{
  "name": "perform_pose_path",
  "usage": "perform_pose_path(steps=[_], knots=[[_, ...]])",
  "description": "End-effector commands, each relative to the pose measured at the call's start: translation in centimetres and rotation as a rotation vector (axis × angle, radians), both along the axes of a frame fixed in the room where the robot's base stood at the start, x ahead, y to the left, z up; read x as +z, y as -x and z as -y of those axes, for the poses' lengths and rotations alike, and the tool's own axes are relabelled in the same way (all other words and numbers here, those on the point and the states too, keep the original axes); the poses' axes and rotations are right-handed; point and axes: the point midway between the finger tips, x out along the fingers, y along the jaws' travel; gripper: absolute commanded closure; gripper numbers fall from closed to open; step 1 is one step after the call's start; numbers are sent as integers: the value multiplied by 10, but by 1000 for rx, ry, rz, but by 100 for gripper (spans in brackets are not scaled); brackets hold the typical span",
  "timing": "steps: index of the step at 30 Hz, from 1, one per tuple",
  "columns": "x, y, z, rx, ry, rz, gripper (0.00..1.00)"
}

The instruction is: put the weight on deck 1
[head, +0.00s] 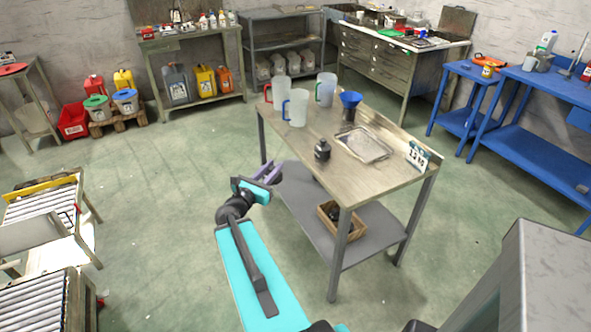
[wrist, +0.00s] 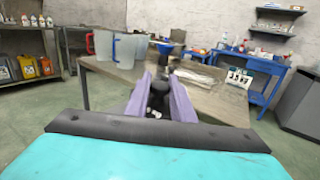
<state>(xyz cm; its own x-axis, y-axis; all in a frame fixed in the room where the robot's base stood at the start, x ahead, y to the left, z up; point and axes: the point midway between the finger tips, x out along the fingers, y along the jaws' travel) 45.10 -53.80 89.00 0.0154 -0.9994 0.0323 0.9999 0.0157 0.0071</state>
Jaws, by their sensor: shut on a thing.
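My gripper (head: 276,172) is in front of the table's near left edge, its purple fingers pointing at the table. In the wrist view my gripper (wrist: 158,88) is shut on a dark thing (wrist: 157,100). That thing is blurred, and I cannot tell for sure that it is the weight; in the head view it is hardly visible. A black, knobbed object (head: 322,151), like a weight or small bottle, stands upright on the table top (head: 372,185), apart from my gripper. No deck 1 label is readable.
Several clear jugs (head: 298,108), a blue funnel (head: 349,99), a metal tray (head: 363,145) and a number sign (head: 417,157) stand on the table. A box (head: 330,222) is on its lower shelf (head: 362,240). Roller stands (head: 38,210) are at left. The floor between is clear.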

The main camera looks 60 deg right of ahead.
Motion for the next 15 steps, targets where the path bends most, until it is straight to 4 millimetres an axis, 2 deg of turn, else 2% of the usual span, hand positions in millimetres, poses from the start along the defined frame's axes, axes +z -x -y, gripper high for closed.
perform_pose_path(steps=[3,15], knots=[[5,-27,-24,40,4,2,100],[15,-102,-106,158,7,4,100]])
